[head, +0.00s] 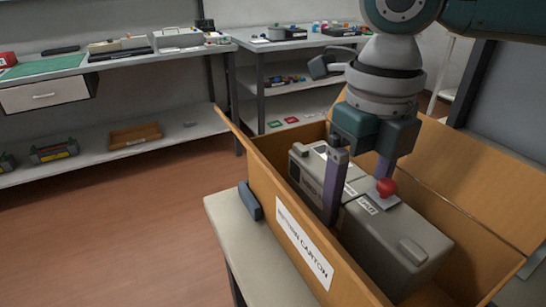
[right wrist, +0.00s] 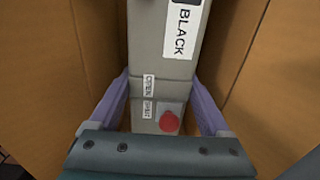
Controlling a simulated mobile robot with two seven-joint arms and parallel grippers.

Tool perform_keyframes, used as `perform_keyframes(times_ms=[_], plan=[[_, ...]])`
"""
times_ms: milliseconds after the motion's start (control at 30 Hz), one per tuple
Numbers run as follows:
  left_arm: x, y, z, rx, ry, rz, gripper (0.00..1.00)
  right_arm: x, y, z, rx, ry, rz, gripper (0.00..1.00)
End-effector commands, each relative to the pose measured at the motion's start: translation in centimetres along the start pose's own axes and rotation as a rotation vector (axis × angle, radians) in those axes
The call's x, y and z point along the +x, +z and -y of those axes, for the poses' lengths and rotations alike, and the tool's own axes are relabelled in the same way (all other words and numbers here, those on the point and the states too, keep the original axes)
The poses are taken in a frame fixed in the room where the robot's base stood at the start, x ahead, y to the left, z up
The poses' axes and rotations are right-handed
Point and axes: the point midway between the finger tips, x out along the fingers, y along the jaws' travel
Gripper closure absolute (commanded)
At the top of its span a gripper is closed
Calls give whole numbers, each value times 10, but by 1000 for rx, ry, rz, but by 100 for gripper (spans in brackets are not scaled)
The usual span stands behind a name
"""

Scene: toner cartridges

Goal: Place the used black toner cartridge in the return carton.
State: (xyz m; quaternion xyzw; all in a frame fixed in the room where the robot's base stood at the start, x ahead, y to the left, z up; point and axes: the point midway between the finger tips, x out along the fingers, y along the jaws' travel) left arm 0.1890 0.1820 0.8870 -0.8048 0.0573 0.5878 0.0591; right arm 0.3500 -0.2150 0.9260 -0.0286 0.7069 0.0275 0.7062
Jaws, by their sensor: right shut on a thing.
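The toner cartridge (head: 400,243) is a long grey block with a red knob on top, lying lengthwise inside the open return carton (head: 275,200). In the right wrist view the cartridge (right wrist: 160,65) carries a white label reading BLACK. My right gripper (head: 358,196) reaches down into the carton, its purple fingers on either side of the cartridge, shut on it near the middle. In the right wrist view the fingers (right wrist: 160,82) flank its body. The cartridge's underside is hidden, so I cannot tell whether it touches the carton floor. My left gripper is not in view.
The carton stands on a pale table (head: 235,235), its flaps spread outward. A dark blue-grey object (head: 250,201) sits beside its left wall. Benches at the back hold a green mat (head: 45,66), a wooden tray (head: 135,135) and small items. The floor at left is clear.

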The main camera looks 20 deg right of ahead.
Motion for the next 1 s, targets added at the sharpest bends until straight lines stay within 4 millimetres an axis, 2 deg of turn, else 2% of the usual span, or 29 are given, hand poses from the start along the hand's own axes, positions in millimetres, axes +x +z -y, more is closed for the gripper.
perform_keyframes(times_ms=[167, 300, 400, 767, 800, 933, 1000], plan=[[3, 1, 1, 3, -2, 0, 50, 14, 0, 0, -1, 1, 0, 100], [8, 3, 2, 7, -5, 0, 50, 37, 0, -1, 0, 1, -1, 100], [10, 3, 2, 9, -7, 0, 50, 47, 0, 0, 0, 1, 1, 100], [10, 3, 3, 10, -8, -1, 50, 50, 0, 0, -1, 1, 1, 100], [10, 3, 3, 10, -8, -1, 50, 50, 0, 0, -1, 0, 0, 16], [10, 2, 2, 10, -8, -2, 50, 50, 0, 0, -1, 0, 0, 1], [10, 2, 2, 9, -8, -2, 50, 50, 0, 0, -1, 0, 0, 0]])
